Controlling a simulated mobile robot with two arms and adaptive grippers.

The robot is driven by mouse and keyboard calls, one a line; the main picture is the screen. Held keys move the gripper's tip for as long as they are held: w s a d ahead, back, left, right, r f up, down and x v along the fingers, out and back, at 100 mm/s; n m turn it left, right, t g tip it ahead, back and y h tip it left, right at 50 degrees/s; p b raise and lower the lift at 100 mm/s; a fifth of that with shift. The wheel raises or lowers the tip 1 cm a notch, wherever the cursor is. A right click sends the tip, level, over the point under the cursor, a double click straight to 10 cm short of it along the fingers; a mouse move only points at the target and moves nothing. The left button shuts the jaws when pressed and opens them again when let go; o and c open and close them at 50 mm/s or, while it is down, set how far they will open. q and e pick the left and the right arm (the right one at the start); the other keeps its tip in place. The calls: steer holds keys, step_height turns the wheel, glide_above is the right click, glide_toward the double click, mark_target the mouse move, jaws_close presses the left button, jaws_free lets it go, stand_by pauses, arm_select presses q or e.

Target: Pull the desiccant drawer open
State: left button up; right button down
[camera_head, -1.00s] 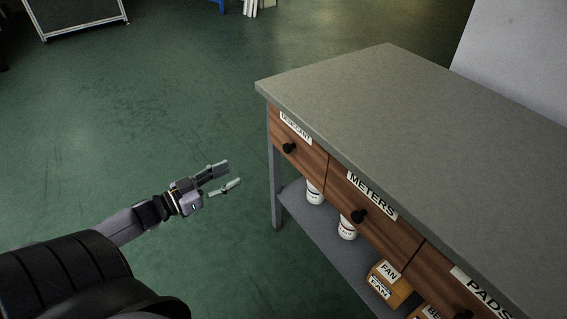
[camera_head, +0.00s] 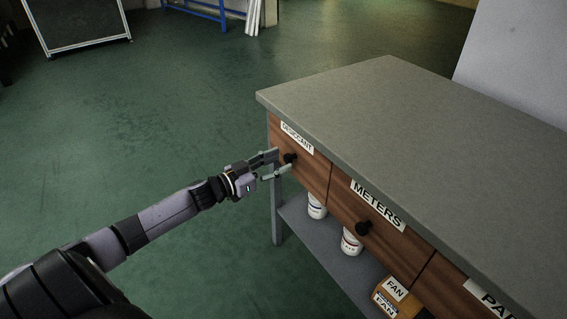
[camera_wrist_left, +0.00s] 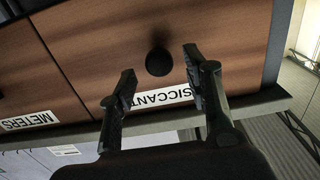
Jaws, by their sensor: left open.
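In the left wrist view the knob (camera_wrist_left: 159,61) shows between and just beyond the two open fingertips (camera_wrist_left: 160,62). I cannot tell whether a finger touches it. My right gripper is not in view.
The meters drawer (camera_head: 350,205) with its own black knob is to the right. A grey bench top (camera_head: 400,120) overhangs the drawers. A lower shelf (camera_head: 318,250) holds white jars (camera_head: 351,241) and FAN boxes (camera_head: 389,298). The green floor (camera_head: 130,150) left of the bench is clear.

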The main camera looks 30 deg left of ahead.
arm_select(q)
steer(key=shift+x, duration=1.2)
jaws_close()
